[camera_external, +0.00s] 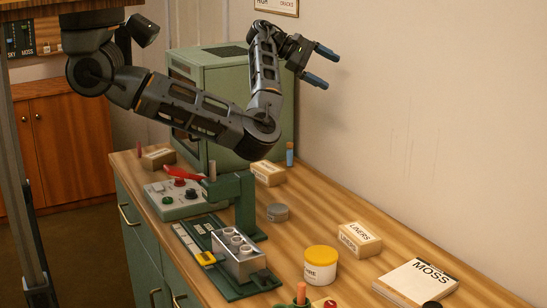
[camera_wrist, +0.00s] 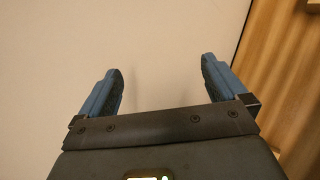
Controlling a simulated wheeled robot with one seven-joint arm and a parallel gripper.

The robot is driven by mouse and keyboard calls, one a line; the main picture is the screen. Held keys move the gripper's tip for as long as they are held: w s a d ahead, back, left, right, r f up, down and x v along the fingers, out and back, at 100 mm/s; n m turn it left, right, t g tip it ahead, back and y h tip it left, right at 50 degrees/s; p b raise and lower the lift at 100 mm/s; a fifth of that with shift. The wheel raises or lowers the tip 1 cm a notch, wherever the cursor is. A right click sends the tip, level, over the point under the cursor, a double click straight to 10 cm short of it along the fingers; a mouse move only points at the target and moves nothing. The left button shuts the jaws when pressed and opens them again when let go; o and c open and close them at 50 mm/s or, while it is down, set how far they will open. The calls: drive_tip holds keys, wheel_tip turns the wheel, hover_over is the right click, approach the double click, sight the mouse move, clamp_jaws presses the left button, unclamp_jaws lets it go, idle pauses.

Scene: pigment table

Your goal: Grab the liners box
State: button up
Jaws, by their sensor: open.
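The liners box (camera_external: 359,240) is a small cream-and-tan box with "LINERS" printed on its top and front. It sits on the wooden counter in the external view, right of the middle, near the wall. My gripper (camera_external: 320,68) is raised high by the wall, well above and to the left of the box. Its two blue fingers are apart with nothing between them. The wrist view also shows the open gripper (camera_wrist: 160,85) facing the bare wall. The liners box does not show in the wrist view.
A white jar with a yellow lid (camera_external: 320,265) stands left of the box, and a MOSS book (camera_external: 416,280) lies to its right. A similar box (camera_external: 268,173) sits further back. A green press (camera_external: 240,210) and green cabinet (camera_external: 215,95) stand to the left.

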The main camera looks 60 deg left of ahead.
drive_tip(key=d+f+m+g+y+b, duration=0.1)
drive_tip(key=d+f+g, duration=0.5)
drive_tip(key=d+f, duration=0.8)
drive_tip(key=m+g+y+b, duration=0.2)
drive_tip(key=m+g+y, duration=0.1)
drive_tip(key=g+y, duration=0.2)
hover_over(360, 232)
drive_tip(key=f, duration=1.3)
drive_tip(key=shift+w+a+f, duration=0.15)
drive_tip(key=shift+a, duration=0.15)
drive_tip(key=shift+s+d+f+y+p, duration=0.1)
drive_tip(key=shift+s+f+y+p, duration=0.1)
drive_tip(key=shift+f, duration=0.4)
drive_tip(key=shift+s+d+f+y+p, duration=0.1)
drive_tip(key=shift+f+p, duration=0.1)
drive_tip(key=shift+f, duration=0.4)
drive_tip(key=shift+w+f+p, duration=0.15)
drive_tip(key=shift+f+p, duration=0.35)
drive_tip(key=shift+f, duration=2.35)
drive_tip(key=c, duration=1.1)
drive_tip(key=shift+r, duration=0.1)
